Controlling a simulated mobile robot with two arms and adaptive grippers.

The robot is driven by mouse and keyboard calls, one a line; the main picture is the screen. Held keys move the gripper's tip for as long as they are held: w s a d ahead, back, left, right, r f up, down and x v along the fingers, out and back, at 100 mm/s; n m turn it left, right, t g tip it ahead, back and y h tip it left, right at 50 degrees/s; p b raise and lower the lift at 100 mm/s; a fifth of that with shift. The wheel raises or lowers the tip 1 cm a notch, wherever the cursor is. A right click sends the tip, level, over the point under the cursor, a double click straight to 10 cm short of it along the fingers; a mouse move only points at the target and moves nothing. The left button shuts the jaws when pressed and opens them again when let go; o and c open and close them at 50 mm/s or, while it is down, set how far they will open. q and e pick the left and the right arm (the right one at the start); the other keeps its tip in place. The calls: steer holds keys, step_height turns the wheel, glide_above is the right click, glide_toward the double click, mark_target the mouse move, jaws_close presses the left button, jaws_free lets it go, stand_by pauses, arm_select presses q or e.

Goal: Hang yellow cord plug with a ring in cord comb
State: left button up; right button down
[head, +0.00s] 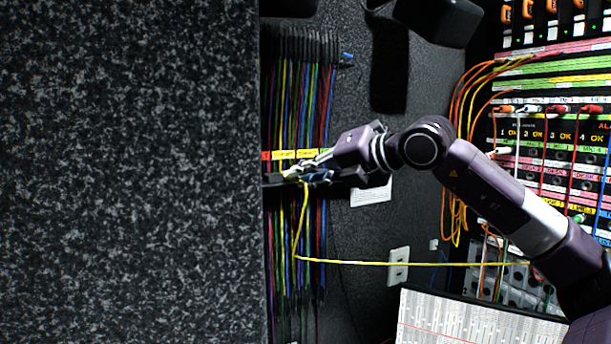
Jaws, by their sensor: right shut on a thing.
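My right gripper (305,173) reaches in from the right and is shut at the front of the cord comb (272,181). It holds the plug end of the yellow cord (299,232). The cord hangs from the fingertips, bends, and runs right (400,263) towards the patch panel, passing behind or under my arm. The plug and its ring are mostly hidden by the fingers, so I cannot tell whether the plug touches the comb. Several coloured cords hang in the comb. My left gripper is not in view.
A speckled dark panel (130,170) fills the left side, close to the comb. The patch panel (560,150) with several plugged cords stands at the right. A white switch plate (398,266) is on the wall. A white sheet with markings (470,320) lies at the bottom.

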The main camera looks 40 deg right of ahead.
steer(key=shift+f, duration=0.15)
stand_by(0.4)
steer(key=c, duration=0.8)
jaws_free()
steer(key=shift+s+b, duration=0.1)
steer(key=shift+b, duration=0.35)
steer(key=s+b, duration=0.2)
steer(key=s+a+b, duration=0.1)
steer(key=s+b, duration=0.1)
steer(key=s, duration=0.1)
steer(key=s+a+b, duration=0.1)
steer(key=s+b, duration=0.1)
steer(key=shift+s+a+b, duration=0.2)
steer(key=shift+a+b, duration=0.05)
steer(key=shift+b, duration=0.1)
stand_by(0.7)
steer(key=shift+f, duration=0.1)
stand_by(0.4)
